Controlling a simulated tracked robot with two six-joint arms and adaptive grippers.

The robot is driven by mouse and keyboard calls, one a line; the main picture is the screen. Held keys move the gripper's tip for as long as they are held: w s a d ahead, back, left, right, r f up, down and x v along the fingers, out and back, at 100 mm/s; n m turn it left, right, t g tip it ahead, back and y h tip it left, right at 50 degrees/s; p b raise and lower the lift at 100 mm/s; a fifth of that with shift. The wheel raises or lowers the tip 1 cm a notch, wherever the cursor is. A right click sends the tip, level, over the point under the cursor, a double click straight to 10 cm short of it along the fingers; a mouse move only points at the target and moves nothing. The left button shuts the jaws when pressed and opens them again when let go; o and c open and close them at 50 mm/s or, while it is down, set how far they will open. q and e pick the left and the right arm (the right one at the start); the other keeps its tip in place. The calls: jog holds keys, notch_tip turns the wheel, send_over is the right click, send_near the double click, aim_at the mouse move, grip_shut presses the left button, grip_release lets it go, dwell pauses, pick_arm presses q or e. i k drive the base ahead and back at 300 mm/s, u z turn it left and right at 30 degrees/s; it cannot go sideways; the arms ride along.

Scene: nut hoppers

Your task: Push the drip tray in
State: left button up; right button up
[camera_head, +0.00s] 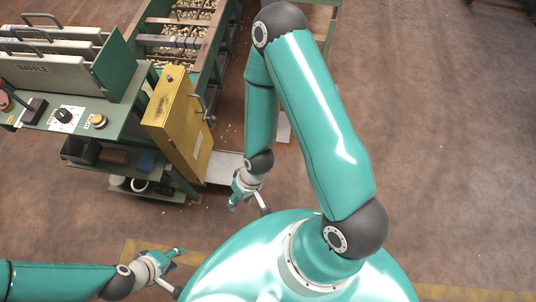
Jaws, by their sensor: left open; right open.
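A pale grey flat tray (224,168), which looks like the drip tray, sticks out low beside the yellow panel at the foot of the machine. My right arm and gripper hide part of it, and a pale edge shows beyond the arm. My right gripper (249,205) is open and empty, in front of the tray's near end in the picture; I cannot tell if it touches. My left gripper (178,270) is open and empty, low at the left, well apart from the tray.
The yellow panel (178,120) with a handle stands left of the tray. A green bench (92,135) with knobs and a shelf is further left. A hopper channel (184,42) holds many nuts. Brown floor (440,140) is clear at right; yellow floor marking (130,250) lies near my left gripper.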

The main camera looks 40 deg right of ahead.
aim_at(222, 164)
jog(key=k, duration=0.85)
jog(key=z, duration=0.85)
jog(key=k, duration=0.5)
jog(key=u, duration=1.05)
jog(key=i, duration=0.9)
jog(key=z, duration=0.8)
